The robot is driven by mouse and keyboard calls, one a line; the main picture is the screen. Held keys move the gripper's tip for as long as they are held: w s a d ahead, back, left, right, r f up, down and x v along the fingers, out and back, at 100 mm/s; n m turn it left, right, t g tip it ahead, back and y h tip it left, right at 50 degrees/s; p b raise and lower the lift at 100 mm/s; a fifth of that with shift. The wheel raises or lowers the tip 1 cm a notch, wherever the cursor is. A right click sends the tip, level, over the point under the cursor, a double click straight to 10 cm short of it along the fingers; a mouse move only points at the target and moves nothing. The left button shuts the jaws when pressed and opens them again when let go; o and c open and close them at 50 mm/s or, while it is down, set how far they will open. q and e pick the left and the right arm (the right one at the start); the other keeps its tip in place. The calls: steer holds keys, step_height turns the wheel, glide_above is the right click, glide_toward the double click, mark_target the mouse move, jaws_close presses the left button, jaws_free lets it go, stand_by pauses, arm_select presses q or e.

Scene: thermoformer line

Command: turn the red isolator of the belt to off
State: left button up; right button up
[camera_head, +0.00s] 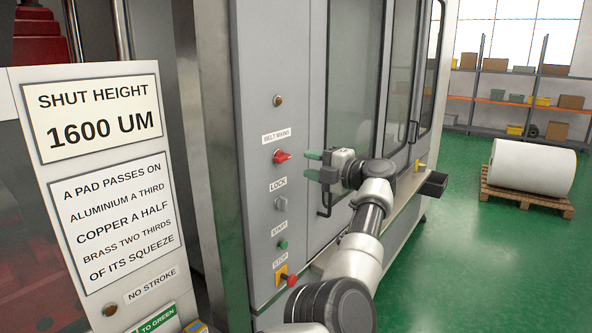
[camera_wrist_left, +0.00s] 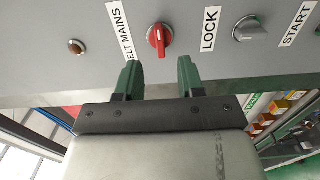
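The red isolator (camera_head: 282,157) is a rotary knob on the grey control panel, just below the "BELT MAINS" label (camera_head: 276,136). In the left wrist view the red knob (camera_wrist_left: 159,39) sits ahead of the fingers, between their lines, with its handle running up and down the picture. My left gripper (camera_head: 312,165) is open and empty, with two green fingertips pointing at the panel. It is a little to the right of the knob and apart from it. It also shows in the left wrist view (camera_wrist_left: 158,65). My right gripper is not in view.
Below the isolator are a grey LOCK knob (camera_head: 281,204), a green START button (camera_head: 283,244) and a red STOP button (camera_head: 291,280). A brown round fitting (camera_head: 278,100) is above. A door handle (camera_head: 325,200) stands behind the gripper. A sign board (camera_head: 105,185) is at left.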

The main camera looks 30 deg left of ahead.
arm_select(q)
steer(key=shift+s+d+b, duration=0.15)
steer(key=shift+d+b, duration=0.25)
steer(key=shift+d, duration=1.15)
